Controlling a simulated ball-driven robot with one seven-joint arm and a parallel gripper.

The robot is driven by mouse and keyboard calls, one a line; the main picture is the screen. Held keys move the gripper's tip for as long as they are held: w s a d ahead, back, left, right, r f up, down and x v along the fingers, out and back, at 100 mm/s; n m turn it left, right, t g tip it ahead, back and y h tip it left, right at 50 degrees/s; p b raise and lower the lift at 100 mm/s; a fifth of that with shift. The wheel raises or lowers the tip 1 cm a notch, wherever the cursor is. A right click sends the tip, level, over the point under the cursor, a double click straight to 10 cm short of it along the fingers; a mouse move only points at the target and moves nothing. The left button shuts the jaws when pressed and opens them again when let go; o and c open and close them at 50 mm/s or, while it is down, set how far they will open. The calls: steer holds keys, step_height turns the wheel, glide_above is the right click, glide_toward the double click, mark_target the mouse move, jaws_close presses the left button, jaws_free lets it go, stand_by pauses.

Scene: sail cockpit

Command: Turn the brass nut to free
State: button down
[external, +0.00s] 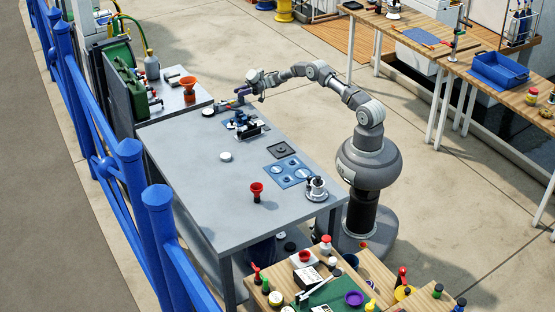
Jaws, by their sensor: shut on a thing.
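My gripper (247,91) is above the far part of the grey workbench (200,180), at the end of my outstretched arm. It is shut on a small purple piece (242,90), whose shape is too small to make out. Just below and nearer stands a dark blue and black fixture (243,125) on the bench. I cannot tell whether the purple piece touches the fixture. The brass nut cannot be made out at this size.
A white disc (225,157), a red funnel cup (257,191), a blue plate with round recesses (289,172) and a silver fitting (316,189) stand on the bench. An orange funnel (189,86) stands behind. The bench's near left is clear.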

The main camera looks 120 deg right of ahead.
steer(key=c, duration=0.9)
jaws_free()
steer(key=s+p, duration=0.2)
steer(key=s, duration=0.5)
steer(key=shift+s+d+p, duration=0.25)
steer(key=shift+s+p, duration=0.15)
steer(key=shift+s, duration=0.1)
